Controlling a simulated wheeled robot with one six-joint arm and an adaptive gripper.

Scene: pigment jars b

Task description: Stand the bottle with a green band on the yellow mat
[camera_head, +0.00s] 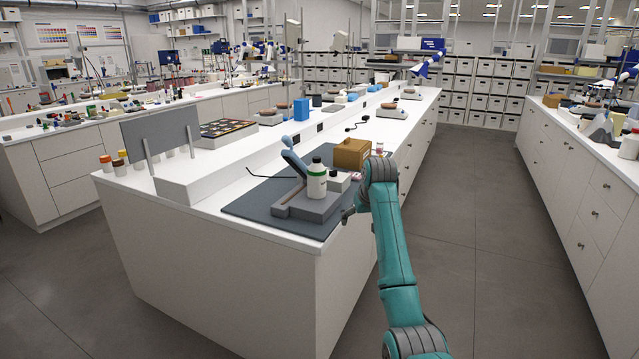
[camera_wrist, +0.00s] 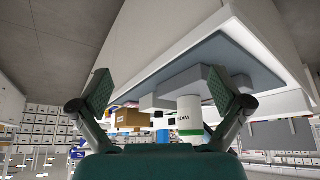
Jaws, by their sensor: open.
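The bottle with a green band (camera_head: 317,182) is white with a black cap. It stands upright on a grey stepped block (camera_head: 312,207) near the counter's front corner. In the wrist view, which looks upside down, the bottle (camera_wrist: 189,117) shows between the spread fingers, beyond them and touching neither. My gripper (camera_wrist: 165,92) is open and empty. In the head view the gripper is small and partly hidden by my arm, just right of the block. I cannot make out a yellow mat in either view.
The block lies on a dark grey mat (camera_head: 247,205). A blue-grey angled object (camera_head: 293,157) rises left of the bottle.

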